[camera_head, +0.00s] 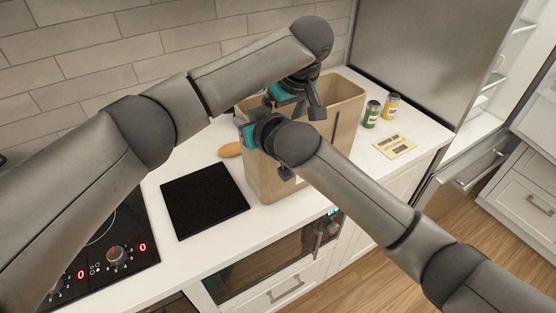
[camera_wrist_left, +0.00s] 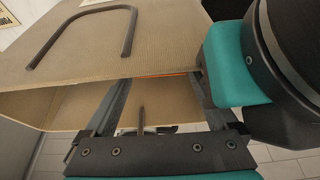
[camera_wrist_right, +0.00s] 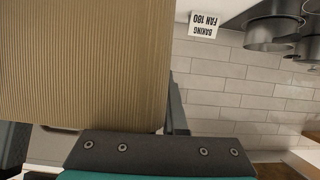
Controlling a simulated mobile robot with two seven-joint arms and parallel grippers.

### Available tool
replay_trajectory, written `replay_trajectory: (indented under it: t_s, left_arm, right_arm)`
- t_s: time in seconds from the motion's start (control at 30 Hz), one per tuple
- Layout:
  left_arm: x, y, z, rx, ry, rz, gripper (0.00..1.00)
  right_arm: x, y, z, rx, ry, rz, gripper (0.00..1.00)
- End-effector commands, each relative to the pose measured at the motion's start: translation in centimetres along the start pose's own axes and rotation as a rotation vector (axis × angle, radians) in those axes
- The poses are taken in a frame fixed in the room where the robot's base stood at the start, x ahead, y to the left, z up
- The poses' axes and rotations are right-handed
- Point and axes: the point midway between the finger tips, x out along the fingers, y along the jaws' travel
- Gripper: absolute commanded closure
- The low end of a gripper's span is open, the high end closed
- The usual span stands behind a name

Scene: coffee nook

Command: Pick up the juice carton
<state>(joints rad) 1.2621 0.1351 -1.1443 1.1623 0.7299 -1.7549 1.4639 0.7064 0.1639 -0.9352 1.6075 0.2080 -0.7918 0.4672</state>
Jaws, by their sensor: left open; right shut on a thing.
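A tall tan bag (camera_head: 335,95) with an open top stands on the white counter. I cannot make out a juice carton; a thin orange strip (camera_wrist_left: 165,74) shows inside the bag in the left wrist view, too little to identify. My right gripper (camera_head: 243,122) is shut on the bag at its left side; the bag's tan wall (camera_wrist_right: 85,65) fills much of the right wrist view. My left gripper (camera_head: 268,100) is at the bag's open top, mostly hidden by its own arm. In the left wrist view its two fingers (camera_wrist_left: 160,78) are spread, with nothing clearly between them.
A black square plate (camera_head: 205,198) lies left of the bag, and an orange-brown oblong item (camera_head: 230,150) is behind it. A green can (camera_head: 371,114), a yellow can (camera_head: 391,105) and a card (camera_head: 395,147) are to the right. A cooktop (camera_head: 110,250) is at left.

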Motion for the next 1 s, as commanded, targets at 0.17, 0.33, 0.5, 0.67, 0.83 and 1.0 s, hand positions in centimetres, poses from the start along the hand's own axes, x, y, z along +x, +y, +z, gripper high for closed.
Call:
replay_trajectory:
  t_s: [0.17, 0.33, 0.5, 0.67, 0.83, 1.0]
  left_arm:
    - [0.82, -0.01, 0.01, 0.0, -0.001, 0.0, 0.08]
    - [0.79, -0.01, 0.01, 0.0, 0.0, 0.001, 0.1]
    - [0.76, 0.0, 0.01, 0.0, 0.0, 0.001, 0.29]
    - [0.74, 0.0, 0.0, 0.0, 0.0, 0.001, 0.47]
    - [0.72, 0.0, 0.0, 0.0, 0.0, 0.001, 0.67]
    - [0.71, 0.01, -0.01, 0.0, 0.0, 0.001, 0.86]
  right_arm:
    - [0.0, 0.12, -0.02, -0.001, 0.0, 0.003, 1.0]
    - [0.0, 0.12, -0.03, -0.001, 0.0, 0.003, 1.0]
    - [0.0, 0.13, -0.03, -0.001, 0.0, 0.003, 1.0]
    - [0.0, 0.13, -0.03, -0.001, 0.0, 0.003, 1.0]
    - [0.0, 0.13, -0.03, -0.001, 0.0, 0.003, 1.0]
    - [0.0, 0.14, -0.03, -0.001, 0.0, 0.003, 1.0]
